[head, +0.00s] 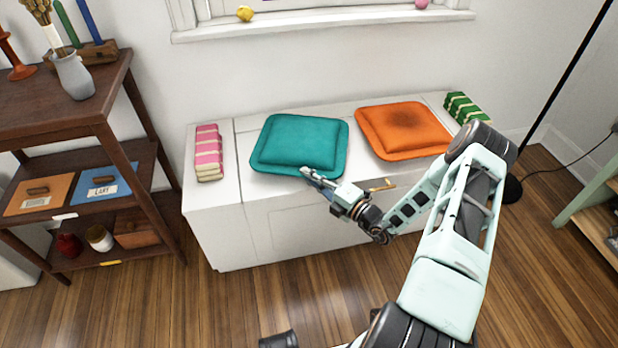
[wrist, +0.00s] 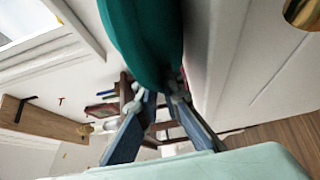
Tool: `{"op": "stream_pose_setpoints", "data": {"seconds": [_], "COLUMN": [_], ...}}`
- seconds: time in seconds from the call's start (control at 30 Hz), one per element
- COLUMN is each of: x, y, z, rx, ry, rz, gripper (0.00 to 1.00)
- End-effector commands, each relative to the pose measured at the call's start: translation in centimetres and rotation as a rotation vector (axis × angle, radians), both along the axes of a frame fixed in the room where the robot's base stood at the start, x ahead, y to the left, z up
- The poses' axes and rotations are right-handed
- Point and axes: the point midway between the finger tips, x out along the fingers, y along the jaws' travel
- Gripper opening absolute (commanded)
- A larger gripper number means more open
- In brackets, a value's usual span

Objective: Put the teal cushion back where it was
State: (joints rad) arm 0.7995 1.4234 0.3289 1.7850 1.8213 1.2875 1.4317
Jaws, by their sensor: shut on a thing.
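The teal cushion (head: 300,142) lies on the left part of the white bench (head: 238,204) in the head view, its front edge near the bench's front edge. My gripper (head: 306,172) is at the cushion's front edge, shut on that edge. In the wrist view the teal cushion (wrist: 148,38) fills the upper middle, and the fingertips of my gripper (wrist: 172,90) meet at its edge. Whether the cushion rests fully on the bench or is slightly raised, I cannot tell.
An orange cushion (head: 405,130) lies to the right on the bench. A pink striped stack (head: 208,152) is at the left end and a green striped stack (head: 466,107) at the right end. A brass handle (head: 381,185) is on the bench front. A dark wooden shelf (head: 84,128) stands left.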

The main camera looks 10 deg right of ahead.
Motion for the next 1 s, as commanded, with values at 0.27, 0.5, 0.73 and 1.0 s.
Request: {"op": "stream_pose_setpoints", "data": {"seconds": [0.27, 0.5, 0.73, 1.0], "x": [0.1, 0.0, 0.0, -3.1], "y": [0.0, 0.0, 0.0, -2.3], "z": [-0.2, -0.2, 0.0, 0.3], "rx": [0.001, 0.001, 0.001, 0.001], "ry": [-0.004, -0.001, -0.001, 0.003], "rz": [0.0, 0.0, 0.0, -0.005], "gripper": [0.0, 0.24, 0.24, 0.24]}}
